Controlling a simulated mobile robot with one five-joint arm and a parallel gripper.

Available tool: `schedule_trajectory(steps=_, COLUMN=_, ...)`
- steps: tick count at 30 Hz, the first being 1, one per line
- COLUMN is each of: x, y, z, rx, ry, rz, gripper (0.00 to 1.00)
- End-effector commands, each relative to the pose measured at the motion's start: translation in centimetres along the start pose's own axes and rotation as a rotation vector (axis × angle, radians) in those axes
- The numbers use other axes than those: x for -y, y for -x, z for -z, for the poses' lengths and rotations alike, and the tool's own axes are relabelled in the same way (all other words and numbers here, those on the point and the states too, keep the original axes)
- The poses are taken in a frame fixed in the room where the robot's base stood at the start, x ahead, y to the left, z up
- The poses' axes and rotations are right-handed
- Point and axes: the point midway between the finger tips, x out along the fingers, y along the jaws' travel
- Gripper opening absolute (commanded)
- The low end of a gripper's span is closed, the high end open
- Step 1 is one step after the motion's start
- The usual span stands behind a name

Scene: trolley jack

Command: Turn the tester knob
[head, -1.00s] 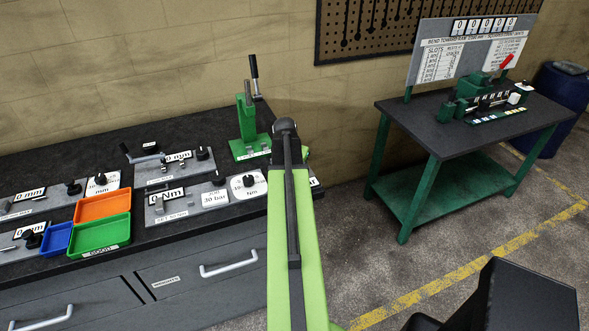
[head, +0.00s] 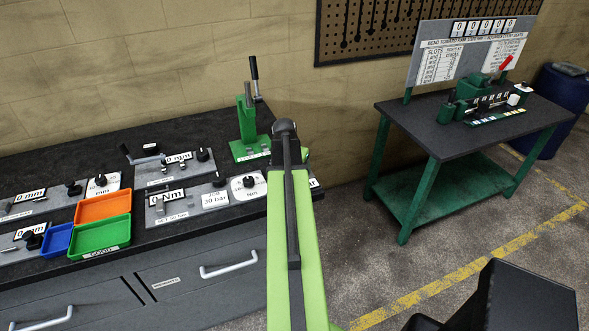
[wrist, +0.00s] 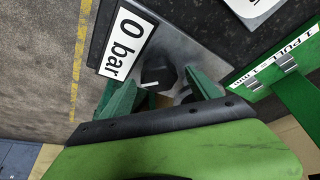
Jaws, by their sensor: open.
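In the wrist view, a dark faceted knob (wrist: 158,74) with a white pointer mark stands on a grey tester plate (wrist: 190,50), beside a display (wrist: 122,42) reading 0 bar. My gripper (wrist: 158,92) is open, with one green finger on each side of the knob. The knob is between or just beyond the fingertips; I cannot tell whether they touch it. A curved grey metal part shows near the right finger. In the head view my arm hides the gripper and this knob; only a bit of a label reading bar (head: 314,183) shows beside the arm.
A green lever press (head: 247,130) stands at the bench's back. Other tester plates with knobs, an orange tray (head: 103,206) and a green tray (head: 100,238) lie left. A green-legged table (head: 415,115) stands right, across open floor.

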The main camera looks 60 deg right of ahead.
Motion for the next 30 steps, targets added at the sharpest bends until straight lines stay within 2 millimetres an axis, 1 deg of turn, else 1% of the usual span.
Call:
schedule_trajectory(steps=1, x=0.0, y=0.8, z=0.1, rx=0.0, ry=0.0, rz=0.0, gripper=0.71)
schedule_trajectory(steps=5, x=-0.1, y=3.0, z=0.2, rx=0.0, ry=0.001, rz=0.0, gripper=0.71)
schedule_trajectory(steps=15, x=0.0, y=11.0, z=0.3, rx=0.001, ry=0.0, rz=0.001, gripper=0.71)
schedule_trajectory(steps=21, x=0.0, y=15.5, z=0.3, rx=0.001, ry=0.001, rz=0.001, gripper=0.71)
schedule_trajectory(steps=25, x=0.1, y=17.1, z=0.2, rx=0.001, ry=0.0, rz=0.001, gripper=0.71)
schedule_trajectory(steps=30, x=0.1, y=17.1, z=0.0, rx=0.001, ry=0.0, rz=0.001, gripper=0.71)
